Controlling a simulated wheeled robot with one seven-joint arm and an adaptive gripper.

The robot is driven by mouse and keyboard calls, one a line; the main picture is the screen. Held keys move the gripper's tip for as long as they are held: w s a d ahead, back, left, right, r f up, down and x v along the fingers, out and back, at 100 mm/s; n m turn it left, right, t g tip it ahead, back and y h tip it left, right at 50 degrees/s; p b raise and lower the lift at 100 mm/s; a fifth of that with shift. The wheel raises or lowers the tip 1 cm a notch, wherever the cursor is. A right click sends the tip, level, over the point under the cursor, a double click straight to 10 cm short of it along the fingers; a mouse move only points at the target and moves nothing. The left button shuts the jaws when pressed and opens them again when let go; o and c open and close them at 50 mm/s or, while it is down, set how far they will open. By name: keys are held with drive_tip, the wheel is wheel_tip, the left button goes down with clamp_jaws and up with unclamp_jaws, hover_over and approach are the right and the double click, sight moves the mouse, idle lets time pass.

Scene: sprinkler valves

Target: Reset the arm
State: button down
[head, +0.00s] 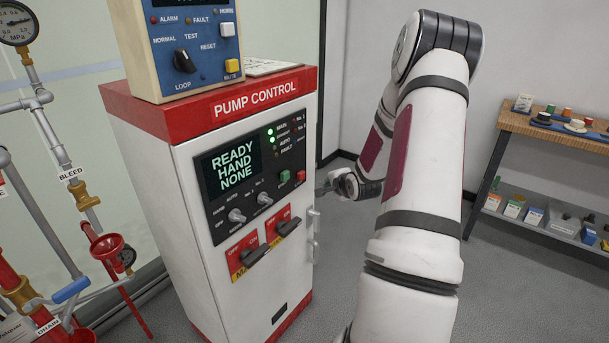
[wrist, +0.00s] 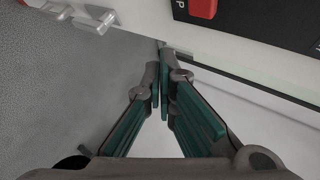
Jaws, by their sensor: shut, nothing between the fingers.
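My arm stands bent in the right half of the head view, its elbow high. My gripper (head: 326,188) is beside the right edge of the pump control cabinet (head: 190,165), partly hidden by the wrist. In the wrist view the two green-padded fingers of my gripper (wrist: 163,65) meet at the tips, with nothing between them. The cabinet's red push button (wrist: 203,7) shows above and right of the tips, apart from them. In the head view the cabinet's screen (head: 235,167) reads "READY HAND NONE".
Grey hinge-like fittings (head: 314,235) stick out from the cabinet's right edge. A beige alarm panel (head: 190,45) stands on top. Red and grey pipes with a gauge (head: 17,22) are at left. A wooden-topped shelf (head: 555,130) stands at right. Bare floor lies between shelf and arm.

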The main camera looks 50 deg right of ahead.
idle(0.8)
drive_tip(key=s+a+r+n+g+y+p, duration=0.25)
drive_tip(key=a+r+n, duration=0.85)
drive_tip(key=a+r, duration=1.15)
drive_tip(key=s+a+r+n+g+y+p, duration=0.1)
drive_tip(key=s+a+r+n, duration=0.1)
drive_tip(key=s+a+n, duration=0.2)
drive_tip(key=s+a+r+n+g+y+p, duration=0.1)
drive_tip(key=s+a+r+n, duration=0.1)
drive_tip(key=s+a, duration=0.9)
drive_tip(key=s+a+r+n+g+y+p, duration=0.1)
drive_tip(key=s+a+r+n+p, duration=0.1)
drive_tip(key=s+a+n, duration=0.3)
drive_tip(key=s+a+r, duration=0.1)
drive_tip(key=s+a, duration=0.2)
drive_tip(key=a, duration=0.1)
drive_tip(key=shift+s+n, duration=0.25)
drive_tip(key=shift+n, duration=0.05)
